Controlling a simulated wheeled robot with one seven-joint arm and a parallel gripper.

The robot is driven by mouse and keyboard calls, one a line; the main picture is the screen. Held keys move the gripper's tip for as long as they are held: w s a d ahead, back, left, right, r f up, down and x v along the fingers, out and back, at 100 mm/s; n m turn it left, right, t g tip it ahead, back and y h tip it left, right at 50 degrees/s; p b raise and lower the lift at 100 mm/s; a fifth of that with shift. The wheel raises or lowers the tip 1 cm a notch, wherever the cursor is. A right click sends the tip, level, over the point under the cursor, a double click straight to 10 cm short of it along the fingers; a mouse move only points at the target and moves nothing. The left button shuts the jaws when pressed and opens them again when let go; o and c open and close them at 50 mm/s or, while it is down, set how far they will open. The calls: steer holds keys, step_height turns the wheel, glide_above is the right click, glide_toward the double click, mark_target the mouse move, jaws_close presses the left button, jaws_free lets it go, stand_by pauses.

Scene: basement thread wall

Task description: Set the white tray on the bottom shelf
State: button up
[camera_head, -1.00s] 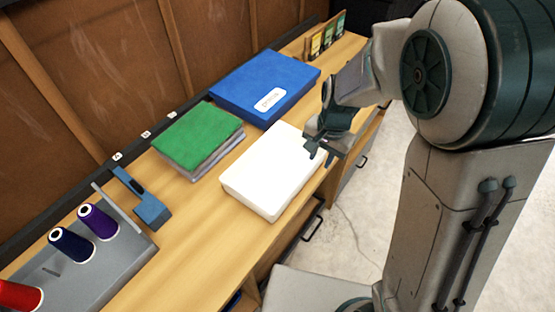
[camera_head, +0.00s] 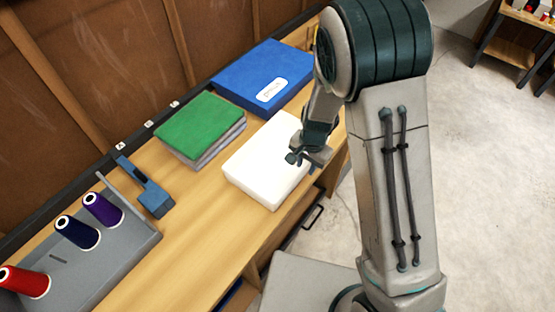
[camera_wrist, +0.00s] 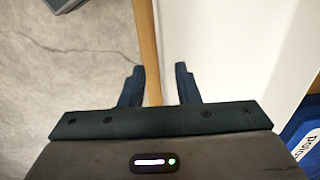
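The white tray (camera_head: 262,165) is a plain white slab on the wooden bench, in front of the green-topped stack. My gripper (camera_head: 302,163) is at its right long side, over the bench's front edge. In the wrist view the two fingers (camera_wrist: 159,68) are apart with nothing visibly held between them. The bench edge runs between them, and the white tray (camera_wrist: 225,50) fills the area to the right. I cannot tell whether a finger touches the tray. The bottom shelf cannot be made out for certain; part of the bench's lower front is hidden.
A blue box (camera_head: 262,75) with a white label and a green-topped stack (camera_head: 200,127) lie behind the tray. A blue tool (camera_head: 147,187) and a grey spool holder (camera_head: 90,262) stand left. A wooden shelf unit (camera_head: 515,52) is far right. Open floor (camera_head: 480,160) lies to the right.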

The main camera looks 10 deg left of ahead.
mark_target(304, 177)
steer(key=shift+w+a+f+p, duration=0.1)
steer(key=shift+w+f+p, duration=0.15)
steer(key=shift+f, duration=1)
steer(key=shift+w+a+f+p, duration=0.1)
steer(key=shift+f+p, duration=0.1)
steer(key=shift+f, duration=1)
jaws_close()
